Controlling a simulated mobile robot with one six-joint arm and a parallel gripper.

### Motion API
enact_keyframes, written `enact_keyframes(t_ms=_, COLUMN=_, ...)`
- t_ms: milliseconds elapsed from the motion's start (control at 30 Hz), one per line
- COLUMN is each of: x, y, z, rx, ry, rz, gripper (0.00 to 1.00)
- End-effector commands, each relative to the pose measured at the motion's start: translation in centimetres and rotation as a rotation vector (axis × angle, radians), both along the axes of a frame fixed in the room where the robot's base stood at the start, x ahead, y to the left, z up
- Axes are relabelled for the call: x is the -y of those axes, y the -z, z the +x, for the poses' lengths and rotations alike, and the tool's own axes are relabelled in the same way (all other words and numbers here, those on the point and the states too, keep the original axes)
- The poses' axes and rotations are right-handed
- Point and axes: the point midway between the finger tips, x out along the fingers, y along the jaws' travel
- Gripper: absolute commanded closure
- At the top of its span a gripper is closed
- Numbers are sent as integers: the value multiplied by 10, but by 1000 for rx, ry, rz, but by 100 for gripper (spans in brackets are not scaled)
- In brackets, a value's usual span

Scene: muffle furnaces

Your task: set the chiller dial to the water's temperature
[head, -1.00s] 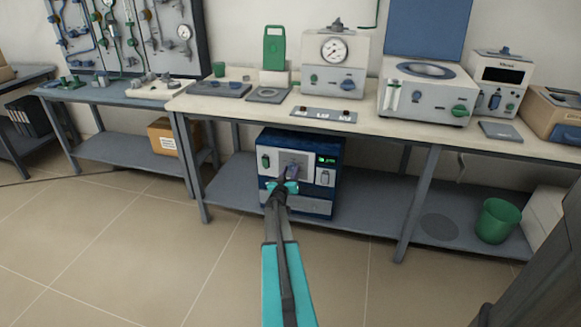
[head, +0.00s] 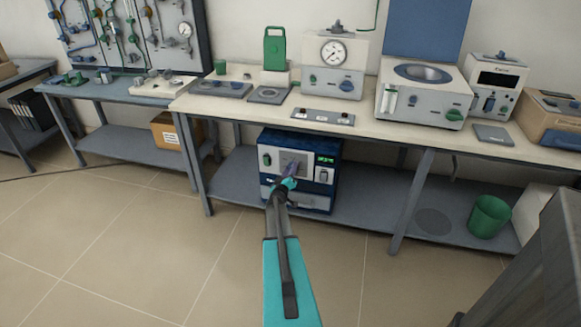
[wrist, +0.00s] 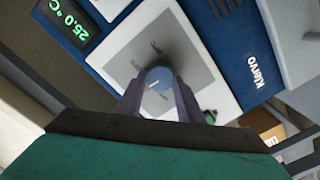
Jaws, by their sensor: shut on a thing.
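The chiller (head: 318,146) is a blue and white box on the lower shelf under the bench. Its blue round dial (wrist: 158,78) with a white pointer line sits on a grey plate on the white front panel. My gripper (wrist: 158,95) is shut on the dial, one finger on each side of it. In the head view my gripper (head: 289,178) reaches the front of the chiller and hides the dial. The green display (wrist: 67,21) reads 25.0 °C in the wrist view, which shows the panel tilted. Small marks around the dial are too blurred to read.
Above, the bench (head: 372,122) carries a box with a round gauge (head: 334,51), a bath with a round opening (head: 422,72) and a small unit with a dark display (head: 499,77). A green bin (head: 490,216) stands right on the lower shelf. The floor (head: 150,250) in front is clear.

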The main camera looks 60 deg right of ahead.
Motion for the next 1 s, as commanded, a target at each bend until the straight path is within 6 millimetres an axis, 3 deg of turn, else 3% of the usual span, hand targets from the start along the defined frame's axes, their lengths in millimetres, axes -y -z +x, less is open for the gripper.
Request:
enact_keyframes(t_ms=733, x=0, y=2, z=-2, rx=-92, ry=3, rz=-27, gripper=89)
enact_keyframes(t_ms=767, x=0, y=2, z=-2, rx=-92, ry=3, rz=-27, gripper=63)
enact_keyframes(t_ms=800, x=0, y=2, z=-2, rx=-92, ry=3, rz=-27, gripper=56)
enact_keyframes(t_ms=867, x=0, y=2, z=-2, rx=-92, ry=3, rz=-28, gripper=48)
enact_keyframes(t_ms=1000, x=0, y=1, z=-1, rx=-92, ry=1, rz=-28, gripper=48)
